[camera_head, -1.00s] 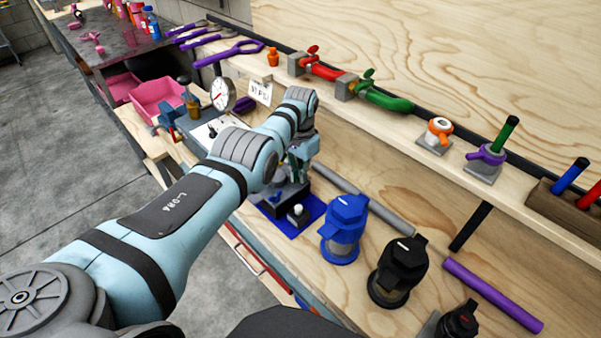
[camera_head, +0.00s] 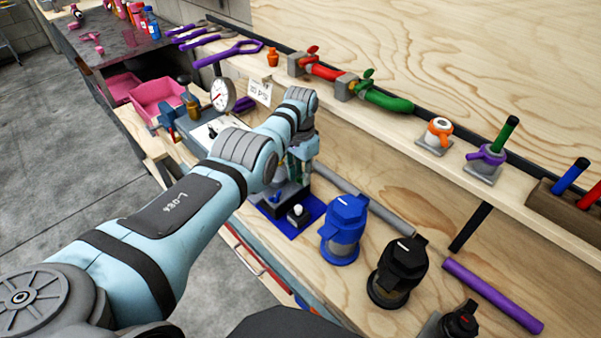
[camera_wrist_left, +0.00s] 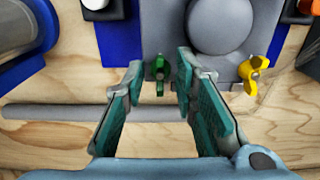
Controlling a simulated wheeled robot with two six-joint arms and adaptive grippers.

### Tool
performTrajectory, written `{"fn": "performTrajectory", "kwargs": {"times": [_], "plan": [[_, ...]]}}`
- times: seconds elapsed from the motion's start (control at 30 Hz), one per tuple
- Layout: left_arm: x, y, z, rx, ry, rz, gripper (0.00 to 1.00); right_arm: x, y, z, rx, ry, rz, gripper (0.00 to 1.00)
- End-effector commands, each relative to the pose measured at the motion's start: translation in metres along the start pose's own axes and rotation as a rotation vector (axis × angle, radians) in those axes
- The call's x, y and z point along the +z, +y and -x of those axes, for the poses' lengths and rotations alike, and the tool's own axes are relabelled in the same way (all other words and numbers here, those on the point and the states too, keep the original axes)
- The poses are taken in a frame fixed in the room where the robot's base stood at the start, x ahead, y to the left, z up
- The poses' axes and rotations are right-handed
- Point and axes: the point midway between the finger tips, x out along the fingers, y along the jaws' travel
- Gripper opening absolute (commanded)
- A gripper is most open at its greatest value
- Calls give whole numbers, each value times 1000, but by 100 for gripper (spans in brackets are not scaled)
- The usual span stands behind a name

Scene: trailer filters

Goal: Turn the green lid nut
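The green lid nut (camera_wrist_left: 159,72) is a small wing nut at the edge of a grey device lid (camera_wrist_left: 220,62) in the left wrist view. My left gripper (camera_wrist_left: 160,66) is open, with one teal-padded finger on each side of the nut. A gap shows between the nut and both fingers. In the head view my left gripper (camera_head: 298,172) points down at the grey device on a blue base (camera_head: 303,222). My own arm hides much of it there. My right gripper is in neither view.
A yellow wing nut (camera_wrist_left: 252,72) sits right of the green one. A grey rod (camera_wrist_left: 60,112) lies on the bench nearby. Blue (camera_head: 343,228) and black (camera_head: 398,270) canisters stand to the right. A gauge (camera_head: 222,95) stands behind my arm.

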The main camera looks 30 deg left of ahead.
Motion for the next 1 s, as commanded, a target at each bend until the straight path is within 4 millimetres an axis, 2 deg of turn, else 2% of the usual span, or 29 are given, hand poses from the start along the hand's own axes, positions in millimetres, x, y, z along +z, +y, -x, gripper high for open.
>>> {"fn": "performTrajectory", "kwargs": {"times": [0.17, 0.27, 0.33, 0.5, 0.63, 0.77, 1.0], "plan": [[-1, -1, 4, -1, 1, 1, 26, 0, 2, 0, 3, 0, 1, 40], [-2, -1, 17, -2, 4, 1, 26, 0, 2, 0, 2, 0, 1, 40], [-1, 0, 31, -2, 4, 0, 26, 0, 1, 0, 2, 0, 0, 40], [-1, 0, 83, -2, 4, 0, 26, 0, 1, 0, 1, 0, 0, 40], [-1, 0, 109, -1, 2, 0, 26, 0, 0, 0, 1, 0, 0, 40], [-1, 0, 120, -1, 0, 0, 26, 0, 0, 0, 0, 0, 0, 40], [-1, 0, 120, 0, -1, 0, 26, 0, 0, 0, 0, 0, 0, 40]]}}
